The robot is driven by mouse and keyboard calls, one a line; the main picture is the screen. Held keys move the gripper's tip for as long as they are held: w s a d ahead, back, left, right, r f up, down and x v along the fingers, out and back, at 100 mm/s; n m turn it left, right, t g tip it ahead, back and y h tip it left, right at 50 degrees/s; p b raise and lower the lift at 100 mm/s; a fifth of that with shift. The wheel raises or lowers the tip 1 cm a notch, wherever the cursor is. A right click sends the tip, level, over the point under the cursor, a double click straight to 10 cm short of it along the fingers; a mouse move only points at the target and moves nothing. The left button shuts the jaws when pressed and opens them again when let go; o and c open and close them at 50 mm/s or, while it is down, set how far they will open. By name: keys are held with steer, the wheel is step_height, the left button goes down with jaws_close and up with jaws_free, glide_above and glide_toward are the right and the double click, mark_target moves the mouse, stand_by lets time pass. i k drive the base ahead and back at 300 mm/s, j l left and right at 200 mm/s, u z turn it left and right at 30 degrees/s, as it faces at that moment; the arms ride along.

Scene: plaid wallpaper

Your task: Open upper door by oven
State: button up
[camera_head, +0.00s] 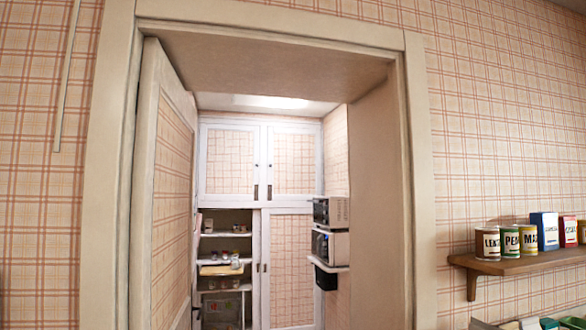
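Through an open doorway I see a cupboard on the far wall. Its upper left door (230,160) and upper right door (295,162) have white frames and plaid panels, and both look shut. Dark handles show near the seam between them. Two box-shaped appliances stand stacked on the right; the upper one (331,212) and the lower one (331,246) could be ovens, but they are too small to tell. The upper right door is the closer of the two to them. My gripper is not in view.
The doorway's plaid door (168,190) stands open on the left. Lower down, a plaid lower right door (290,270) is shut beside open shelves (226,235) with small items. On the near right wall, a wooden shelf (520,265) holds cans and boxes. The floor is out of view.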

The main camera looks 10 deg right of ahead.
mark_target(294, 155)
steer(key=i, duration=2.55)
steer(key=i+z, duration=0.1)
steer(key=i, duration=2.4)
steer(key=j, duration=0.1)
